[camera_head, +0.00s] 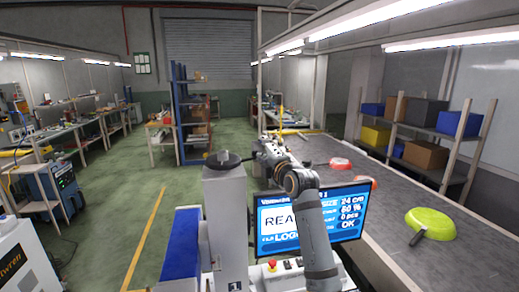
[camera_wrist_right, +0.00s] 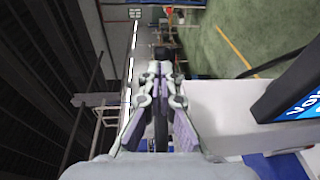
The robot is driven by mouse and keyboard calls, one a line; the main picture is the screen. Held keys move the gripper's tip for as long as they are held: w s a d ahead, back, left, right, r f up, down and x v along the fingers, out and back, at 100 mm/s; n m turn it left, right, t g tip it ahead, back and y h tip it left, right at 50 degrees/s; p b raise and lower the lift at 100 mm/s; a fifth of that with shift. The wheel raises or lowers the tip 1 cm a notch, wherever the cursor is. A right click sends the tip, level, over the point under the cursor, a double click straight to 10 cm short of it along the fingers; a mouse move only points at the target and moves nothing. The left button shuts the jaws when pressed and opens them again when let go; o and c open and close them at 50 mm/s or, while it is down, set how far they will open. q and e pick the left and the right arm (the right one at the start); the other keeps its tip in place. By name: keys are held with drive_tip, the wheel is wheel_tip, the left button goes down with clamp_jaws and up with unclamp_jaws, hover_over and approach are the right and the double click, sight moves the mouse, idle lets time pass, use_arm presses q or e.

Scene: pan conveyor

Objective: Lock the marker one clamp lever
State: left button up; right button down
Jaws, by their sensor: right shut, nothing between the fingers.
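The marker one station is a pale grey column (camera_head: 225,220) with a "1" label near its foot. On its top sits a dark round piece with a short dark bar reaching right, which looks like the clamp lever (camera_head: 223,159). My right gripper (camera_head: 262,148) is just right of and beyond this bar, at about its height; I cannot tell whether they touch. In the right wrist view my right gripper (camera_wrist_right: 160,70) has its fingers together and holds nothing. My left gripper is out of view.
A blue monitor (camera_head: 345,215) stands right of the column, behind my right forearm. A grey conveyor (camera_head: 400,262) runs along the right with a green pan (camera_head: 430,223) and red pans (camera_head: 340,163). A blue panel (camera_head: 182,245) is left of the column.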

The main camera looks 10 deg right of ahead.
drive_tip(key=shift+p+x, duration=0.45)
drive_tip(key=shift+x, duration=0.75)
drive_tip(key=shift+w, duration=0.25)
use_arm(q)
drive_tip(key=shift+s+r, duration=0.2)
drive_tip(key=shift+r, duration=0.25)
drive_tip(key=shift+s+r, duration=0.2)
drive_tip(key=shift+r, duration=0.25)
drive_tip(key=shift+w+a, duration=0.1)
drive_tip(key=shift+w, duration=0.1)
